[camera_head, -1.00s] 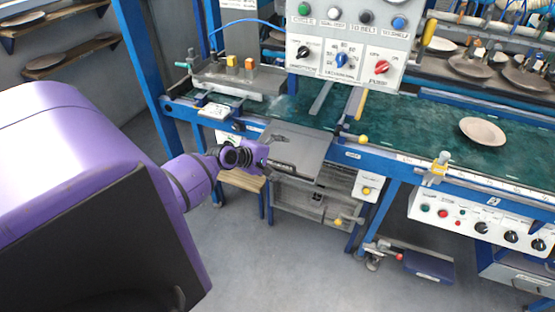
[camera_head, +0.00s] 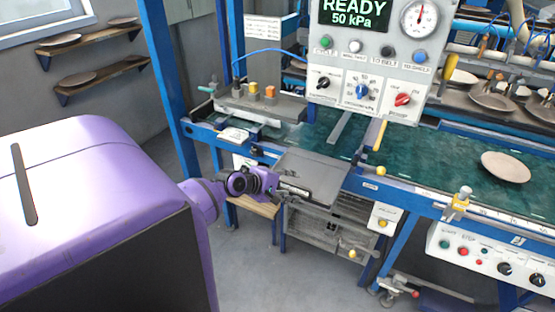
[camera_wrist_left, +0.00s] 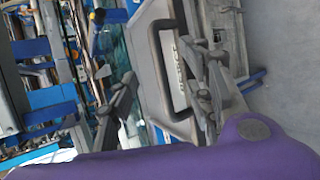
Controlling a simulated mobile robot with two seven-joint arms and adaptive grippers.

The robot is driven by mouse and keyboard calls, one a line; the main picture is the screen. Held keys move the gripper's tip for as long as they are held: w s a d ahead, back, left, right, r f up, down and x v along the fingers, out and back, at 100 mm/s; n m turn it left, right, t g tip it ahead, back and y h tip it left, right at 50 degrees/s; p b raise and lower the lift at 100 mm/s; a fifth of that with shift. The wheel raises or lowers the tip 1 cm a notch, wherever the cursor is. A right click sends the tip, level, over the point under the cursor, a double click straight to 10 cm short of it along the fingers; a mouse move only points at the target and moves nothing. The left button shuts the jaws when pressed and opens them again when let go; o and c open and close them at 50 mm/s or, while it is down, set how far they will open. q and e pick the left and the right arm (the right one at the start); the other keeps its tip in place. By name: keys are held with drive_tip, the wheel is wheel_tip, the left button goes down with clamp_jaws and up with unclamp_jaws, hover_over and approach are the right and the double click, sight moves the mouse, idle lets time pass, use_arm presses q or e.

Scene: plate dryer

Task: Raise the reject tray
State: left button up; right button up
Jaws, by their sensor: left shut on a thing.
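The reject tray (camera_head: 318,172) is a flat grey panel at the front edge of the green belt, left of the middle in the head view. It lies about level with the belt frame. In the left wrist view its lettered face (camera_wrist_left: 180,68) and a grey bar handle (camera_wrist_left: 157,62) show close up, the lettering partly covered. My left gripper (camera_head: 287,190) is at the tray's front edge, shut on the handle. My right gripper is not in view.
A control panel (camera_head: 365,75) with a "READY 50 kPa" display hangs above the belt. A plate (camera_head: 505,167) lies on the belt at right. A lever with a yellow knob (camera_head: 381,171) is right of the tray. A wooden stool (camera_head: 255,206) stands below the gripper.

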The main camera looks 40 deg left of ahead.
use_arm(q)
drive_tip(key=v, duration=0.9)
drive_tip(key=shift+s, duration=0.35)
drive_tip(key=shift+r, duration=0.1)
drive_tip(key=s+d+f+m+g+y, duration=0.1)
drive_tip(key=s+d+f+m, duration=0.3)
drive_tip(key=f+m, duration=0.25)
drive_tip(key=s+d+f+m+y, duration=0.1)
drive_tip(key=s+d+f+m, duration=0.25)
drive_tip(key=f+m, duration=0.35)
drive_tip(key=s+d+f+m, duration=0.2)
drive_tip(key=s+d+f, duration=0.2)
drive_tip(key=s+d, duration=0.4)
drive_tip(key=s+d+f+m+g, duration=0.1)
drive_tip(key=s+d+f+m, duration=0.2)
drive_tip(key=s+d, duration=0.4)
drive_tip(key=d+f, duration=0.1)
drive_tip(key=d, duration=0.3)
drive_tip(key=shift+s+d+m+g, duration=0.3)
drive_tip(key=shift+s+d+m, duration=0.05)
